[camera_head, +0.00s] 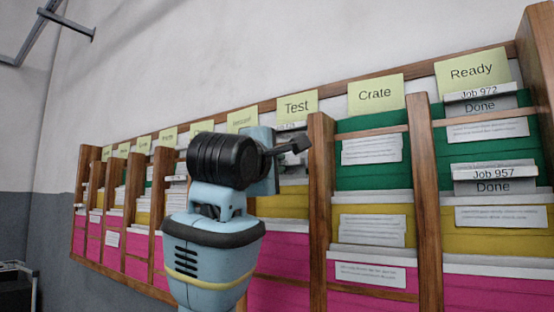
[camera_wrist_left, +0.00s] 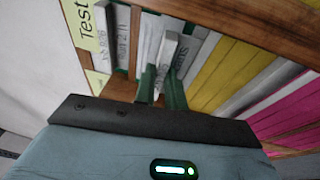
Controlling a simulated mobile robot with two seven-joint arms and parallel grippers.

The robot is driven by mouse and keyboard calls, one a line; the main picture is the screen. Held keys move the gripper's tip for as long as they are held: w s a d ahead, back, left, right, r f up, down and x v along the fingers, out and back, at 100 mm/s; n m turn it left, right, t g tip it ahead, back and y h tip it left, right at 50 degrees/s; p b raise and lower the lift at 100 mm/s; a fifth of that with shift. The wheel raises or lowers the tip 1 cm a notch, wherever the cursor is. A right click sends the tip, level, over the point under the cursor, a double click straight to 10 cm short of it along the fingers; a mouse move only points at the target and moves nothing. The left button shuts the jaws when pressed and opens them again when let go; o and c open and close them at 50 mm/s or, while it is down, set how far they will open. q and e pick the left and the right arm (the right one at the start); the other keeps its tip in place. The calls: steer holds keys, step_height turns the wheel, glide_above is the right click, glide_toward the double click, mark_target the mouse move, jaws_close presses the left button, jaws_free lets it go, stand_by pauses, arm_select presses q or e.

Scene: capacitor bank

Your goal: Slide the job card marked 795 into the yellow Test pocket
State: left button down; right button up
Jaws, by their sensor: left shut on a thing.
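My left gripper (camera_head: 298,146) is at the upper part of the Test column in the head view, partly hidden by its own wrist. In the left wrist view its fingers (camera_wrist_left: 162,88) are shut on a pale card (camera_wrist_left: 166,52) in front of the green tier; its number is not readable. The yellow Test pocket (camera_head: 282,207) is below the gripper in the head view, and the yellow pocket front also shows in the left wrist view (camera_wrist_left: 228,65). The Test label (camera_head: 297,106) is above the column. My right gripper is not in view.
Wooden dividers (camera_head: 320,200) stand on both sides of the Test column. The Crate column (camera_head: 373,175) and the Ready column (camera_head: 490,190) are to the right, with more columns to the left. A pink pocket (camera_head: 280,258) lies under the yellow one. The space before the rack's right side looks clear.

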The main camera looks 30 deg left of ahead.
arm_select(q)
steer(key=c, duration=1.4)
jaws_free()
steer(key=shift+s, duration=0.1)
steer(key=s, duration=0.5)
steer(key=s+d+f, duration=0.1)
steer(key=s, duration=0.1)
steer(key=shift+s+d, duration=0.1)
steer(key=shift+s, duration=0.2)
